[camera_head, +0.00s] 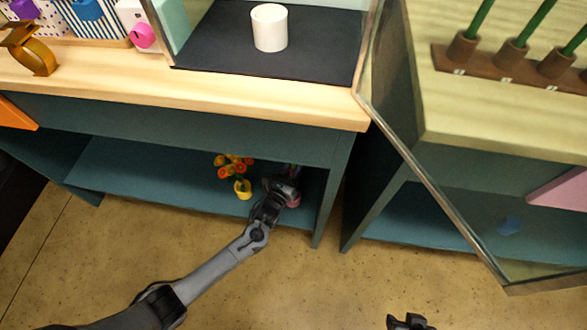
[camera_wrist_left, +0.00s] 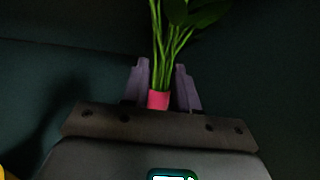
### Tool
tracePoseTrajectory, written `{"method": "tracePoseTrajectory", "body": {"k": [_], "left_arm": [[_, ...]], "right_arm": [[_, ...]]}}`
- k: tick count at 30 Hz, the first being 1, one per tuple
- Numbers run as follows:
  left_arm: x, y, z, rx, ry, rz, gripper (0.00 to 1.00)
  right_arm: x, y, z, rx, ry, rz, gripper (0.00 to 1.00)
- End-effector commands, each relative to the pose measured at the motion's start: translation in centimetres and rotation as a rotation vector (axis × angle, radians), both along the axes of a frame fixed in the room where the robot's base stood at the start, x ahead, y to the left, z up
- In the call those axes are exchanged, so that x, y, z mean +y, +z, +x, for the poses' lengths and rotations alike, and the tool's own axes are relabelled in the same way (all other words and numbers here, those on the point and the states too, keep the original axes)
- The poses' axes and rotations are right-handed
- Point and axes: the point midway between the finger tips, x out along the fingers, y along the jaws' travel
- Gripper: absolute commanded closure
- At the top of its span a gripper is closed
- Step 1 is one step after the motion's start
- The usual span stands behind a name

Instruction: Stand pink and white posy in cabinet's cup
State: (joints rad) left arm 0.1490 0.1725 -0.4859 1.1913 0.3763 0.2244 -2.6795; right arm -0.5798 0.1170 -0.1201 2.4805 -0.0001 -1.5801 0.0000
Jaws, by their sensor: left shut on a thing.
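A posy with green stems (camera_wrist_left: 170,40) and a pink band (camera_wrist_left: 158,100) stands between the fingers of my left gripper (camera_wrist_left: 162,88) in the left wrist view. The gripper is shut on the stems at the band; the blooms are out of that view. In the head view my left gripper (camera_head: 284,188) reaches into the shelf under the counter and hides most of this posy. The white cup (camera_head: 269,27) stands upright on a dark mat (camera_head: 320,50) in the glass cabinet on the counter. My right gripper (camera_head: 409,321) is at the bottom edge, its jaws unclear.
A yellow and orange posy (camera_head: 241,187) stands on the shelf just left of my left gripper. The glass door (camera_head: 420,165) slants across the right side. Behind it is a wooden rack (camera_head: 505,68) with green stems. Patterned bags and a gold ring stand at the upper left.

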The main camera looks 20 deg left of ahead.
Motion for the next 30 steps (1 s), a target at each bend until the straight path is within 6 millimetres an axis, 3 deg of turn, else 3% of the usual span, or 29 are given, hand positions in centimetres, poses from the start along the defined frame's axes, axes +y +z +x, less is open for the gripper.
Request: {"method": "tracePoseTrajectory", "body": {"k": [1,6,30], "left_arm": [[0.0,1.3,0.0,-0.001,-0.001,0.001,1.0],[0.1,3.1,0.0,-0.003,0.0,0.0,1.0],[0.0,9.2,0.0,-0.001,0.0,0.0,1.0]], "right_arm": [[0.0,1.0,0.0,0.0,0.001,-0.001,0.62],[-0.1,2.4,0.0,0.0,0.004,-0.005,0.62],[0.0,8.8,0.0,0.001,0.0,0.0,0.62]]}}
